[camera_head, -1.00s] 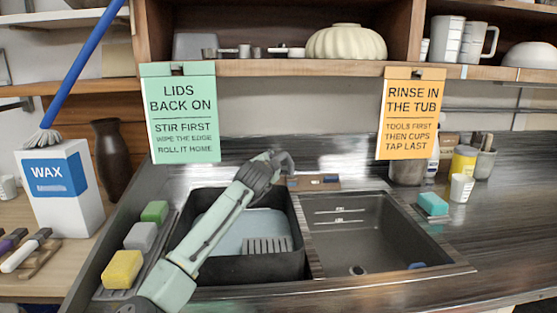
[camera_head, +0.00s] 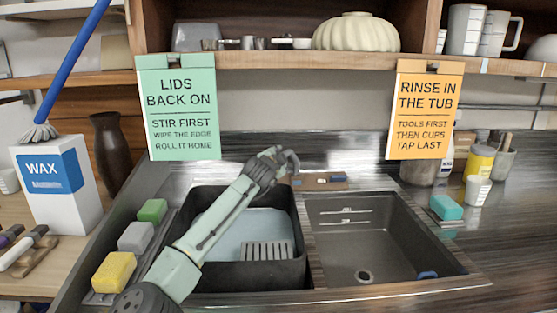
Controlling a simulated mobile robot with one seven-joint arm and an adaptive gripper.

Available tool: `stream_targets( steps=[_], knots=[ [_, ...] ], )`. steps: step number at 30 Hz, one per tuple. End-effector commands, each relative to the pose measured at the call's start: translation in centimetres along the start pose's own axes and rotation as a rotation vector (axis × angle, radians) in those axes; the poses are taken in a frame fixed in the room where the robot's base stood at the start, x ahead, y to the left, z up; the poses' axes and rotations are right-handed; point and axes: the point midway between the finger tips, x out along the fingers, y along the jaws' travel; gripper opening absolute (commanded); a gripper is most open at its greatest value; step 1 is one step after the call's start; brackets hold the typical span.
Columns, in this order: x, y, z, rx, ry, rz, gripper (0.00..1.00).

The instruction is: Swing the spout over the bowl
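The double sink lies in the middle of the counter. Its left bowl (camera_head: 292,270) holds a grey-blue bottom and a slotted light grey piece. Its right bowl (camera_head: 375,245) is bare and dark, with a round drain and a small blue item in the front right corner. My pale green arm crosses the left bowl, and my gripper (camera_head: 282,158) is at the back edge between the two bowls. A dark curved shape shows at its tip. I cannot tell spout from fingers there, nor whether the fingers are closed.
A low brown piece with a blue patch (camera_head: 320,181) sits behind the bowls. Green, grey and yellow sponges (camera_head: 114,272) line the left side. A teal sponge (camera_head: 445,207) and cups stand right. Two signs hang from the shelf (camera_head: 300,62) above.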

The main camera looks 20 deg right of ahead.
Motion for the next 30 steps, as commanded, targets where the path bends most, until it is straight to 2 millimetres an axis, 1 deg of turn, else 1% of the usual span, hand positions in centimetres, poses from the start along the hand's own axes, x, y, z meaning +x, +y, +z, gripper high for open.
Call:
stream_targets(
  steps=[1, 2, 16, 30],
  knots=[
    [0.0, 0.0, -0.02, 0.0, 0.0, 0.0, 0.34],
    [0.0, 0.0, -0.02, 0.0, 0.0, 0.0, 0.32],
    [0.0, 0.02, -0.04, 0.0, 0.0, 0.0, 0.0],
    [0.0, 0.04, -0.04, 0.001, 0.0, 0.0, 0.0]
  ],
)
